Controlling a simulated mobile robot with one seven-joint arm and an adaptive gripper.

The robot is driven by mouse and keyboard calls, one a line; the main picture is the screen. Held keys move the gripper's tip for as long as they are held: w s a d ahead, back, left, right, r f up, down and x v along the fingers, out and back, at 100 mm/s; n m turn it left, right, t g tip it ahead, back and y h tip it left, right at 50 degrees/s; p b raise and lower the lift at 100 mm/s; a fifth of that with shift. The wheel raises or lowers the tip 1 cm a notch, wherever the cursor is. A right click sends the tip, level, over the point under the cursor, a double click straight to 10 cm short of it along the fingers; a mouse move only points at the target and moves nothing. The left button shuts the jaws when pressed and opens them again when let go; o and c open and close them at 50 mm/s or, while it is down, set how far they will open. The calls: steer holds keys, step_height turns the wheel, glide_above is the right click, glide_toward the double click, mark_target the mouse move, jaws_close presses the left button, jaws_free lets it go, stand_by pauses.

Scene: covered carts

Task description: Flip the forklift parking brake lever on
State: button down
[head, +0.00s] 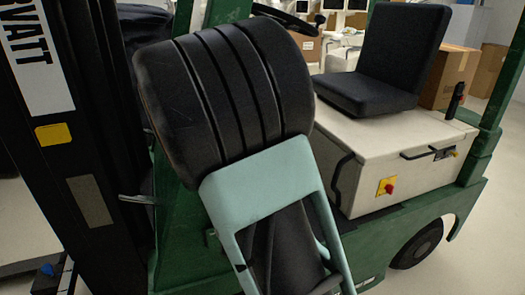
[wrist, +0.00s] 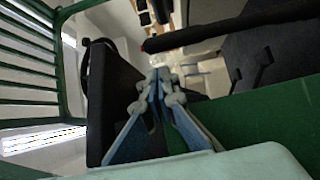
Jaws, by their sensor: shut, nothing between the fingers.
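The forklift is green, with a black seat and a cream body. In the head view a black upright lever (head: 455,101) stands at the right end of the cream body, right of the seat; I cannot tell for sure that it is the parking brake lever. In the wrist view a long black bar with a red tip (wrist: 215,32) runs across the top, above and right of my fingers; it may be a lever. My gripper (wrist: 160,75) is shut and empty in the wrist view, apart from that bar. I cannot make it out in the head view.
The green forklift body (wrist: 245,122) lies close on the right in the wrist view, and green overhead bars are at left. The black seat (head: 385,60), a red knob on a yellow plate (head: 388,187) and cardboard boxes (head: 448,75) show in the head view.

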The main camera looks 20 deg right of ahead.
steer(key=x, duration=0.7)
steer(key=shift+w+d+b, duration=0.25)
steer(key=shift+w+b, duration=0.1)
